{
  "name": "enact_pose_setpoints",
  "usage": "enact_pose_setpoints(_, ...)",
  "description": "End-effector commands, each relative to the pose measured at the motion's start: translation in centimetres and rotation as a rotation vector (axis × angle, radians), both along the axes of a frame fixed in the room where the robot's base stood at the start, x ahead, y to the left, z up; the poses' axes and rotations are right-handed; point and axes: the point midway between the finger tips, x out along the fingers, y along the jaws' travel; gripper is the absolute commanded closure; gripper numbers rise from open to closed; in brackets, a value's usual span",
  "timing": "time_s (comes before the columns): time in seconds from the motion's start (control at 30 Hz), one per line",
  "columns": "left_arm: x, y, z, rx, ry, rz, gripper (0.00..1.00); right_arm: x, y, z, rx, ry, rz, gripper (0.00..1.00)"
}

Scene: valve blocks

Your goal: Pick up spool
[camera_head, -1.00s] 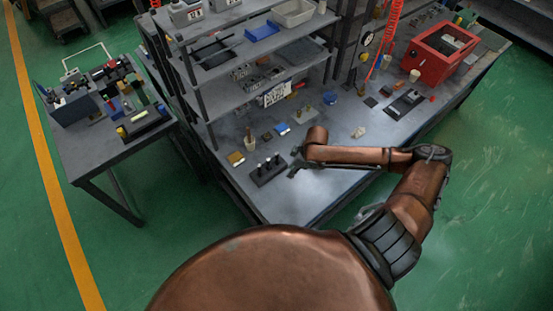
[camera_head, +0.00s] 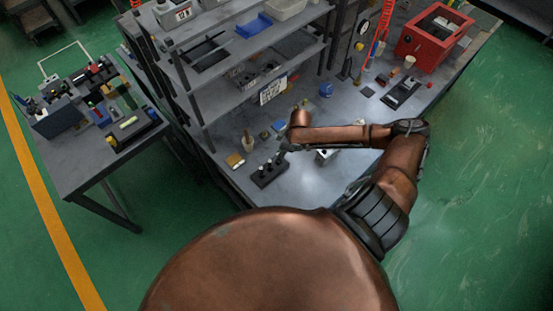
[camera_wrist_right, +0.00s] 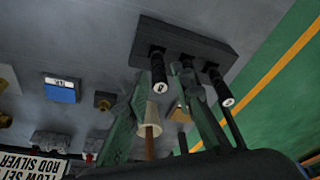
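A dark rack block (camera_head: 266,179) stands near the front edge of the bench and holds three black upright spools with pale ends. In the right wrist view the block (camera_wrist_right: 200,42) is at the top. One spool (camera_wrist_right: 158,72) shows between the fingers of my right gripper (camera_wrist_right: 162,78), which are apart. Another spool (camera_wrist_right: 220,86) is to the right, and the middle one is partly hidden behind the right finger. In the head view my right gripper (camera_head: 283,152) is at the rack's far right end, small and partly hard to make out. My left gripper is out of view.
Shelving (camera_head: 240,90) rises behind. A red box (camera_head: 432,38) stands at the far right, and a side table (camera_head: 95,150) is at left.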

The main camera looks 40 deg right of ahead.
Motion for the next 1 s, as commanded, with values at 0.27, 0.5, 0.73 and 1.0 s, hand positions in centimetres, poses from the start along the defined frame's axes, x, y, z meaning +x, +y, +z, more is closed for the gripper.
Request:
enact_pose_setpoints(0.27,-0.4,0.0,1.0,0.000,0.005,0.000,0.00,0.4,0.3,-3.6,0.000,0.000,-0.004,0.77)
enact_pose_setpoints(0.5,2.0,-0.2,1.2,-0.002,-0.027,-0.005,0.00,0.8,0.6,-5.2,-0.002,-0.001,0.000,0.77)
enact_pose_setpoints(0.73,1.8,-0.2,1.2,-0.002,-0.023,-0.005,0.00,0.9,0.7,-5.2,-0.001,-0.001,0.003,0.82)
enact_pose_setpoints(1.0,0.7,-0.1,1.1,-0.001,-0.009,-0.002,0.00,0.9,0.7,-5.1,-0.001,-0.001,0.002,1.00)
